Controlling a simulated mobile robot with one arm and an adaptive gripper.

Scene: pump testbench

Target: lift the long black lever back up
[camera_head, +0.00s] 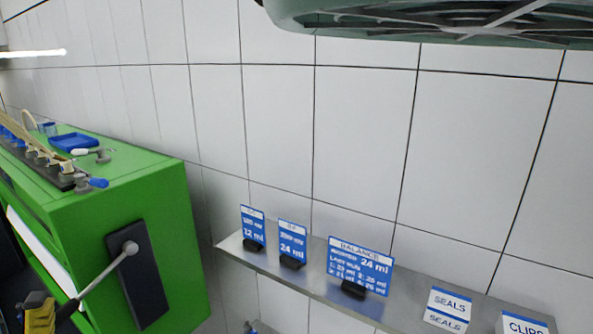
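A lever (100,275) is on the side of the green test bench (140,192), at the lower left. Its pale round end (130,248) lies in front of a long black plate (139,279). From there its thin grey rod slopes down and left, toward the viewer, and darkens near the bottom edge. A yellow and black part that looks like my gripper (39,314) is at the bottom left corner, close to the lower end of the rod. Its fingers are not clear, and I cannot tell whether it touches the lever.
On the bench top are a blue tray (73,142), a row of fittings (40,160) and a small blue-handled valve (92,183). A metal shelf (314,287) with blue and white signs (360,266) runs along the tiled wall to the right. A grey-green grille hangs at the top.

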